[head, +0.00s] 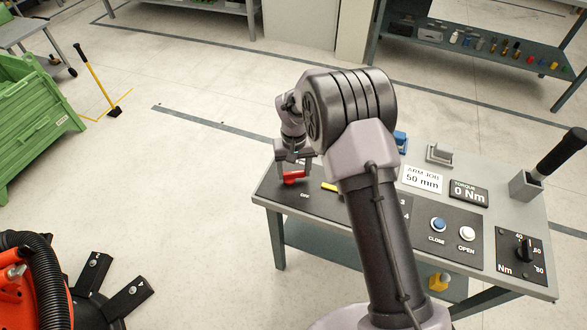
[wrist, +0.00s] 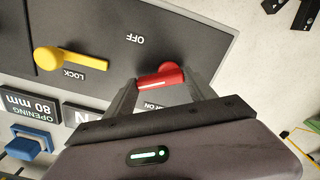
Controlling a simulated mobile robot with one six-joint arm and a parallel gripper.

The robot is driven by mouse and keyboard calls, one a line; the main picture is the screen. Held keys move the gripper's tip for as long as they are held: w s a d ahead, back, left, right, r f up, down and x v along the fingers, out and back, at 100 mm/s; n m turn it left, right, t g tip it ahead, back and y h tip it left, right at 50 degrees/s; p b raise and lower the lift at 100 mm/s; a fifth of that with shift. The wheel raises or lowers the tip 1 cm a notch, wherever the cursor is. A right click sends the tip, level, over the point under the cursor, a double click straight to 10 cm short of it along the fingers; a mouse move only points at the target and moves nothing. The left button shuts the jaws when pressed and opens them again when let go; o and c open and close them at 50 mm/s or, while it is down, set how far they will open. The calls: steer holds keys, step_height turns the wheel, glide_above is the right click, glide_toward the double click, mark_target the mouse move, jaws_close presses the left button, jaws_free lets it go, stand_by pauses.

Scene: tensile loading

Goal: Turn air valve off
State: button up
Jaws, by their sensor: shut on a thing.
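The red air valve lever (head: 294,178) is on the dark panel at the left end of the bench. In the wrist view the lever (wrist: 160,77) lies crosswise between the printed OFF label and a partly hidden label ending in ON. My gripper (head: 292,171) comes down on it from above.
A yellow LOCK lever (wrist: 70,60) sits beside the red one on the same panel. A blue part (wrist: 27,138) and an OPENING 80 mm display (wrist: 25,105) are close by. My arm hides the bench's middle. A green crate (head: 38,115) stands on the floor at left.

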mark_target(294, 174)
steer(key=m, duration=0.5)
steer(key=shift+s+m+b, duration=0.3)
steer(key=shift+s+m, duration=0.1)
stand_by(0.4)
steer(key=o, duration=1.4)
step_height(294, 174, up, 18)
steer(key=p, duration=0.6)
steer(key=shift+f, duration=0.25)
